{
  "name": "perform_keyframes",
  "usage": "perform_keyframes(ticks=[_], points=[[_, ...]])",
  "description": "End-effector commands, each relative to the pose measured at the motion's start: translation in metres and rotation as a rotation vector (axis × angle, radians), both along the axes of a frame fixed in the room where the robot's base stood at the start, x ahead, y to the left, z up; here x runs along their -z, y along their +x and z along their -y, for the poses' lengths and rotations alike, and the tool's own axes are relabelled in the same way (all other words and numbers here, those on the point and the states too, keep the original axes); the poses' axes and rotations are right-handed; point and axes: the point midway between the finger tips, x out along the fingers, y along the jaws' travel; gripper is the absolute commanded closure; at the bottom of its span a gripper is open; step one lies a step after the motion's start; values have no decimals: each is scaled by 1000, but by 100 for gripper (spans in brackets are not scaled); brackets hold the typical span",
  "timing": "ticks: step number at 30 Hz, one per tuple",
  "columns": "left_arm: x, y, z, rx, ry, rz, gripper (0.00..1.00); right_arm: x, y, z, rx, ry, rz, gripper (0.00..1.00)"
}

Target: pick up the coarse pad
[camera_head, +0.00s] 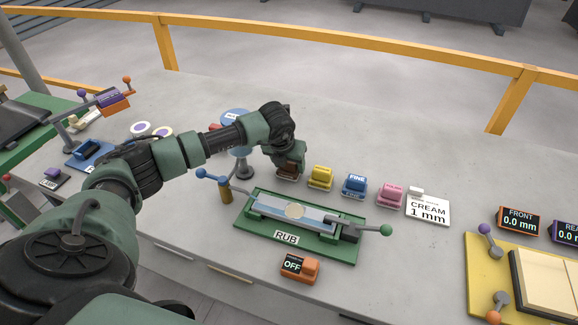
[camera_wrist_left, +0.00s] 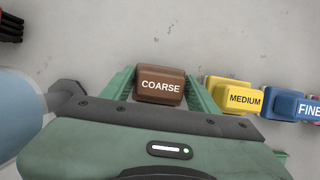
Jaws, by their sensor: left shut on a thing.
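The coarse pad is a brown block labelled COARSE. In the left wrist view the coarse pad (camera_wrist_left: 159,86) sits between the green fingers of my left gripper (camera_wrist_left: 159,90), which is shut on it. In the head view my left gripper (camera_head: 289,167) points down at the slab, and the lower part of the brown pad (camera_head: 287,176) shows beneath it. The pad is at or just above the slab; I cannot tell whether it touches. My right gripper is not in view.
A yellow MEDIUM pad (camera_head: 320,177), a blue FINE pad (camera_head: 355,186) and a pink pad (camera_head: 390,195) stand in a row to the right. The green RUB fixture (camera_head: 251,227) is in front. An orange OFF switch (camera_head: 300,267) is nearer. The slab behind the pads is clear.

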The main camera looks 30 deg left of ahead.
Motion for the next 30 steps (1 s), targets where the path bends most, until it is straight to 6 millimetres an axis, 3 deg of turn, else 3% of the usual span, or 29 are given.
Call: perform_keyframes(ticks=[8,21,30], points=[[-37,2,0,0,-1,7,85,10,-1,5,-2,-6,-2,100],[-158,2,1,1,-1,7,85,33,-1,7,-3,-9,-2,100],[-195,0,0,1,-1,3,85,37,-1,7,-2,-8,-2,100]])
